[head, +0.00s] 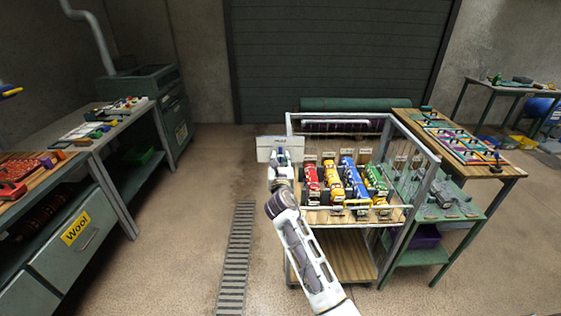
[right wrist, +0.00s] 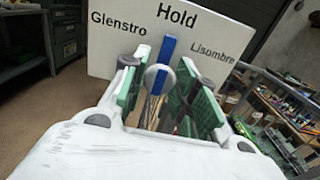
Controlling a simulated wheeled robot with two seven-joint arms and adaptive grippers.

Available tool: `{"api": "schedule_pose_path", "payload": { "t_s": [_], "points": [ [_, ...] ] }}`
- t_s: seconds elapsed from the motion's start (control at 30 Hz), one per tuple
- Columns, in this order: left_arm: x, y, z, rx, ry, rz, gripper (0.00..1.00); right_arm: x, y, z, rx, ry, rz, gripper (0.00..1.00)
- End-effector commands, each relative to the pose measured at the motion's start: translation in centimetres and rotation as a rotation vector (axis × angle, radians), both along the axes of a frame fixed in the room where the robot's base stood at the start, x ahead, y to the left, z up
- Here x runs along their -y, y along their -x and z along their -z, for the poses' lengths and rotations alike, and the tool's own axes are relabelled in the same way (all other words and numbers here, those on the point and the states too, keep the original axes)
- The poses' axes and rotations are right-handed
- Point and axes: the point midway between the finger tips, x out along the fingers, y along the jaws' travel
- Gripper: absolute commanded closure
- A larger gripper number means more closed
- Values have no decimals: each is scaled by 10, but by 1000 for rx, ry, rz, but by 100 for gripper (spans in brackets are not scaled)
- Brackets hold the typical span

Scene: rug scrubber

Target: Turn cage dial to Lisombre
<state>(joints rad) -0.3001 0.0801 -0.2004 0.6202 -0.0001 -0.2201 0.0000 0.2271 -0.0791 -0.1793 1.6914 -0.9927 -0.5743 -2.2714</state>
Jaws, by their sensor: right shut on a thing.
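The cage dial is a round grey knob with a blue pointer bar (right wrist: 162,65) on a white panel (right wrist: 110,45), which reads Glenstro at left, Hold at top and Lisombre at right. The blue bar points up toward Hold. In the head view the panel (head: 268,142) is at the left back corner of the wheeled cage (head: 407,190). My right gripper (head: 281,163) reaches up to the panel; in the right wrist view its green-padded fingers (right wrist: 165,92) stand either side of the dial, shut on it. The fingers hide part of the dial. My left gripper is not seen.
Red, yellow, blue and green machines (head: 352,180) stand inside the cage, just right of my right arm. A side table (head: 470,160) adjoins its right. A workbench (head: 110,130) is at far left. Floor with a drain grate (head: 236,250) is clear between.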

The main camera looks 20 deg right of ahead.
Motion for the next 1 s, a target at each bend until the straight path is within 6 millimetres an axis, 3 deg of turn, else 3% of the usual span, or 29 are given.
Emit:
{"api": "schedule_pose_path", "payload": {
  "t_s": [0.47,1.0],
  "points": [
    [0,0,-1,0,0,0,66,0,0,0,14,-48,0,95],
    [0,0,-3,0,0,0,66,1,0,1,95,-331,0,95]
  ]
}}
